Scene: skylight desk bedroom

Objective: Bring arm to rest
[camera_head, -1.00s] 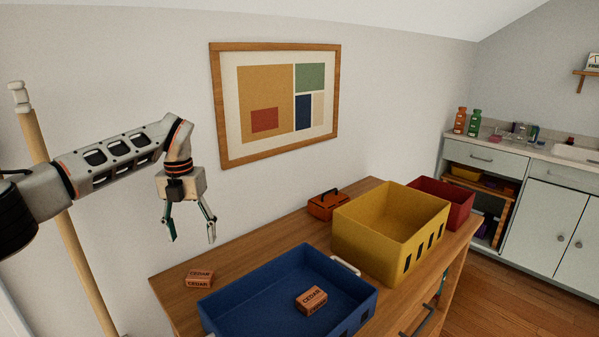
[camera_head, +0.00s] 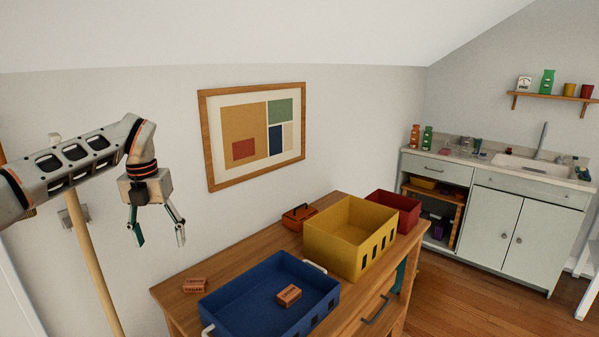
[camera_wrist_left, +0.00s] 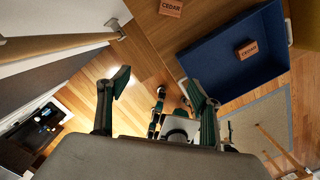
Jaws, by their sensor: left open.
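My left gripper (camera_head: 158,240) is open and empty in the head view, hanging in the air left of the wooden dresser and in front of the wall. Its two fingers also show spread apart in the left wrist view (camera_wrist_left: 158,100), with the floor and part of my own body beyond them. My left arm reaches in from the left edge with its wrist bent downward.
A wooden dresser (camera_head: 180,272) bears a blue bin (camera_head: 250,318) with a cedar block (camera_head: 288,295) in it, another cedar block (camera_head: 195,286), an orange box (camera_head: 299,216), a yellow bin (camera_head: 335,238) and a red bin (camera_head: 404,210).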

